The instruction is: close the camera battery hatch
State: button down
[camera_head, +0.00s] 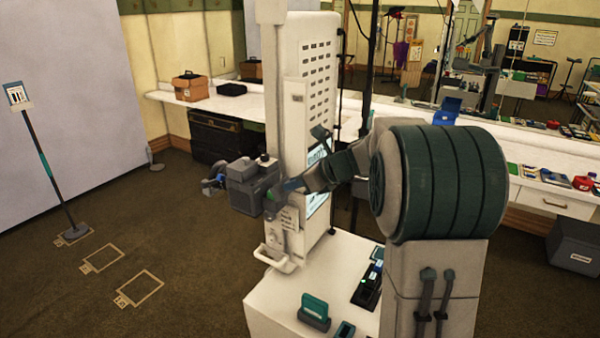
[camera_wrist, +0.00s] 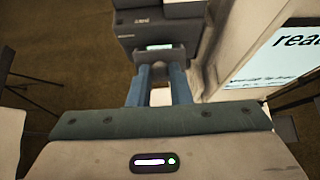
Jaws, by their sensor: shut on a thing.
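The dark grey camera (camera_head: 247,190) is at the front of the white booth cabinet, left of my arm. My gripper (camera_head: 279,190) reaches it from the right. In the wrist view the camera body (camera_wrist: 155,24) is at the top. A grey flap (camera_wrist: 176,57) with a pale label sits below it, and it looks like the battery hatch. The two blue fingers of my gripper (camera_wrist: 161,75) meet this flap, shut on it with a gap between them. The flap stands out from the body; its hinge and the battery bay are hidden.
The white cabinet (camera_head: 291,110) with a screen stands close behind my gripper. A white base (camera_head: 270,305) holds a teal-topped item (camera_head: 314,308) and dark slots. A counter (camera_head: 250,104) runs along the wall. The floor on the left is mostly free around a sign stand (camera_head: 45,165).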

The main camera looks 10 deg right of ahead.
aim_at(282, 180)
jog(key=w+a+g+h, duration=0.1)
jog(key=w+a+r+g+h, duration=0.1)
jog(key=g+h, duration=0.1)
jog(key=shift+r, duration=0.15)
jog(key=shift+w+a+g+h, duration=0.65)
jog(key=shift+g+h, duration=0.45)
jog(key=shift+w+a+f+g+h, duration=0.2)
jog(key=shift+w+a+g+h, duration=0.25)
jog(key=shift+g+h, duration=0.35)
jog(key=shift+w+a+f+g+h, duration=0.2)
jog(key=shift+w+a+g+h, duration=0.25)
jog(key=shift+g+h, duration=0.35)
jog(key=c, duration=1.3)
grip_release()
jog(key=shift+c, duration=0.2)
notch_tip(282, 180, up, 7)
jog(key=shift+w+a+r, duration=0.15)
jog(key=shift+w+r, duration=0.05)
